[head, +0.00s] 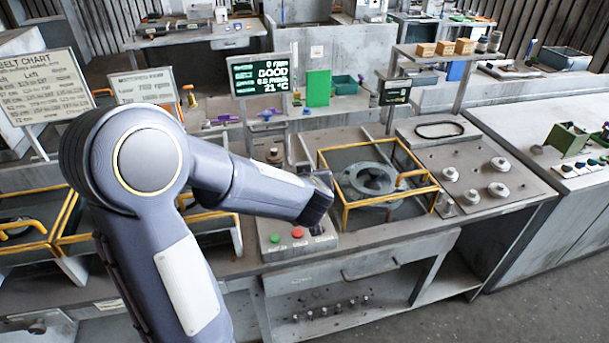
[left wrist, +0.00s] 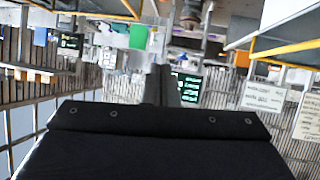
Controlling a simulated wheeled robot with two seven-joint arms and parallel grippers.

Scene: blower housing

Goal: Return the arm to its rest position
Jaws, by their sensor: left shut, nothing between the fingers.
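My left arm (head: 150,160) reaches in from the left of the head view, bent at the elbow. Its dark left gripper (head: 318,205) is over the bench, near the control box with a green and a red button (head: 297,233). In the left wrist view the fingers (left wrist: 161,86) are together with nothing held between them. A grey round blower housing (head: 366,180) sits inside a yellow-framed fixture (head: 436,200) just right of the gripper. The gripper looks apart from it, though the exact gap is unclear. My right gripper is in neither view.
A display (head: 261,76) reading GOOD stands behind the bench. A plate with several round metal parts (head: 498,190) and a black ring (head: 439,130) lies at right. Yellow-framed trays (head: 85,237) are partly behind my arm. A drawer (head: 345,278) is below the bench top.

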